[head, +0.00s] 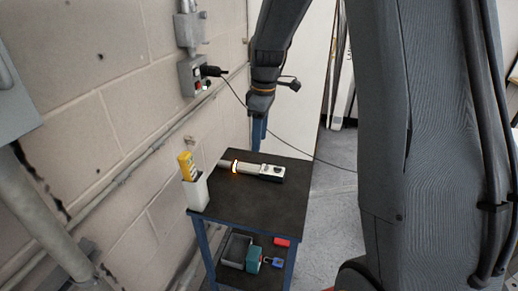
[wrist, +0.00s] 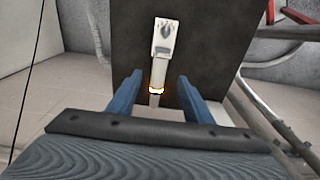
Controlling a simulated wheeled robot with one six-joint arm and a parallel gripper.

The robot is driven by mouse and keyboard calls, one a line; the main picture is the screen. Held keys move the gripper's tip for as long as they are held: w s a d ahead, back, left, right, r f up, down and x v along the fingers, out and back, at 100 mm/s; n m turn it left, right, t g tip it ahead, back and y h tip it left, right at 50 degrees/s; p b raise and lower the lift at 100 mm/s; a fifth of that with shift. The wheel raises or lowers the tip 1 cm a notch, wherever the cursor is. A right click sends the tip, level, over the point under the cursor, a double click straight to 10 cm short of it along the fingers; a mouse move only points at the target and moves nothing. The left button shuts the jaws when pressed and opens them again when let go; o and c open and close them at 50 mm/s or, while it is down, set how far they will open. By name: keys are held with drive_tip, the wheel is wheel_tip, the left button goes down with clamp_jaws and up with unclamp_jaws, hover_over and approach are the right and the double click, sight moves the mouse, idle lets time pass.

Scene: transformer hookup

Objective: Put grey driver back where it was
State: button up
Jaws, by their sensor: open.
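A pale grey tool, apparently the grey driver (head: 258,171), lies on the dark table top (head: 240,205) with a glowing orange-white ring near its narrow end. It also shows in the wrist view (wrist: 164,45), its wide end away from me and its narrow end towards the gap between my fingers. My gripper (head: 259,135) points down above the far part of the table, empty. In the wrist view my blue fingers (wrist: 158,82) are apart, one on each side of the tool's line. I cannot tell the exact height between the fingertips and the tool.
A pale holder (head: 196,193) with a yellow device (head: 186,165) in it stands at the table's left edge. A lower shelf carries a grey bin (head: 236,249), a teal item and red and blue items. A wall box (head: 193,76) has a black plug and a hanging cable.

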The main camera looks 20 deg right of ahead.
drive_tip(key=s+a+f+m, duration=0.1)
drive_tip(key=s+m, duration=0.4)
drive_tip(key=s, duration=0.5)
drive_tip(key=s+a+f+m+t, duration=0.1)
drive_tip(key=s+f+m, duration=0.1)
drive_tip(key=s+m, duration=0.4)
drive_tip(key=s, duration=0.5)
drive_tip(key=shift+s+a+h, duration=0.15)
drive_tip(key=shift+a+h, duration=0.05)
drive_tip(key=shift+h, duration=0.1)
drive_tip(key=shift+c, duration=0.5)
